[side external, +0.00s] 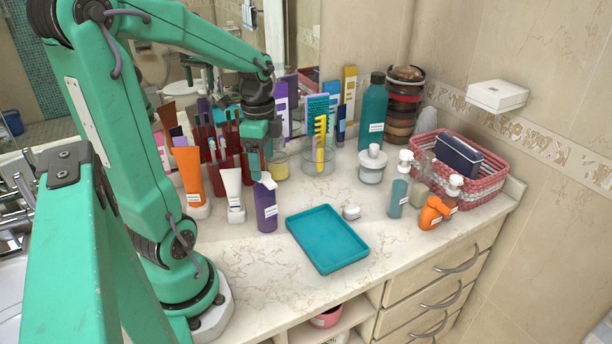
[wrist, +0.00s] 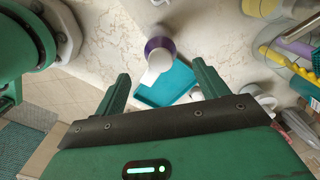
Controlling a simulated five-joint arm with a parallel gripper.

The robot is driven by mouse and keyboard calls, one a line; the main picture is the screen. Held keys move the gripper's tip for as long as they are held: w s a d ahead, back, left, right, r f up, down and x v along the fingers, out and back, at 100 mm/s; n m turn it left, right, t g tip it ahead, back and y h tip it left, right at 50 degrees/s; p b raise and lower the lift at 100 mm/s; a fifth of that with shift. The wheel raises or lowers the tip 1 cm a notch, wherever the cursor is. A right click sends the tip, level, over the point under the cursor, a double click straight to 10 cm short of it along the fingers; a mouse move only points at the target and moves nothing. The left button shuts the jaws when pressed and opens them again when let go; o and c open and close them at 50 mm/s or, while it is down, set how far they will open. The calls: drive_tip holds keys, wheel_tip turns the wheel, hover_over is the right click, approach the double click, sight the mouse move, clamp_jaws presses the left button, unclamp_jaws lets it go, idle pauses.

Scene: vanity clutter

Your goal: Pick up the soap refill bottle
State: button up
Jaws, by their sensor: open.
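A purple bottle with a white top (side external: 266,207) stands upright on the counter, left of the teal tray. Its label is too small to read, but it looks like the soap refill bottle. My gripper (side external: 258,160) points down just above and behind it in the side view, apart from it. In the wrist view the bottle's purple body and white top (wrist: 158,62) lie between and beyond my two green fingers (wrist: 161,76). The fingers are spread apart with nothing held between them.
A white tube (side external: 233,193) and orange tube (side external: 190,175) stand close on the left. A glass cup (side external: 318,160) stands behind. Pump bottles (side external: 398,192) and a pink basket (side external: 490,178) are at right.

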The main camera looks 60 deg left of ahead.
sight(263, 175)
drive_tip(key=shift+f, duration=1.3)
drive_tip(key=shift+a+f, duration=0.1)
drive_tip(key=shift+f, duration=2.5)
clamp_jaws()
